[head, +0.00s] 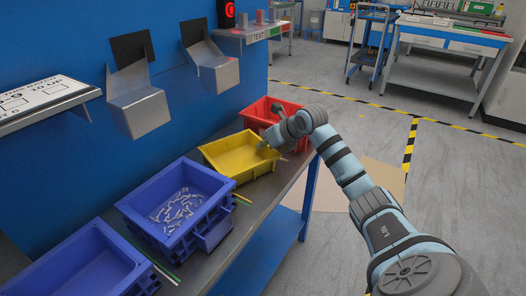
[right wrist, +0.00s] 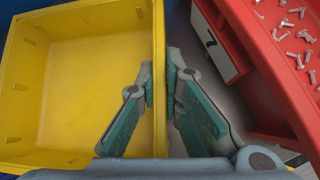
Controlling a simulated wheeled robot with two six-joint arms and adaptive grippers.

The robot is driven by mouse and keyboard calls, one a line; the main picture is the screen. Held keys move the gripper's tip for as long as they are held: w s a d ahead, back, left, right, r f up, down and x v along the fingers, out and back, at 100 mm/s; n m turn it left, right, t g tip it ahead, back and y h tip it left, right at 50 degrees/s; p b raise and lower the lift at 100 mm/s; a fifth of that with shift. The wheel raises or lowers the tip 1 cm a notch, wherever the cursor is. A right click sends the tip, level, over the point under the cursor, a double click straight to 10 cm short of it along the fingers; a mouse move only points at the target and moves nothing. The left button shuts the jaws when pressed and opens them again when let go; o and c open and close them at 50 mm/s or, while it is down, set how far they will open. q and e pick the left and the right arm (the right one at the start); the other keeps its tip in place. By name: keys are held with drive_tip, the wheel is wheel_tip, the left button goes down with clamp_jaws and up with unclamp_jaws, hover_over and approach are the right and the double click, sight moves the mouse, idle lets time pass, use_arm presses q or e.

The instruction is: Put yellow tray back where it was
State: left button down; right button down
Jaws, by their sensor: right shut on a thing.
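The yellow tray (head: 238,153) stands on the grey bench between a blue tray and a red tray in the head view. It looks empty inside. In the right wrist view the yellow tray (right wrist: 85,85) fills the left side. My right gripper (head: 268,144) reaches over its right side. In the right wrist view my right gripper (right wrist: 160,92) has one finger inside the tray and one outside, shut on the tray's wall. My left gripper is not in view.
A blue tray (head: 140,209) with several grey parts stands to the near side, with another blue tray (head: 62,288) nearer still. The red tray (head: 262,109), holding several parts in the right wrist view (right wrist: 262,45), stands close behind. Metal chutes (head: 140,112) hang on the blue wall.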

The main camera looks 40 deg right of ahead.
drive_tip(key=shift+f, duration=0.1)
drive_tip(key=c, duration=1.7)
unclamp_jaws()
drive_tip(key=shift+a, duration=0.1)
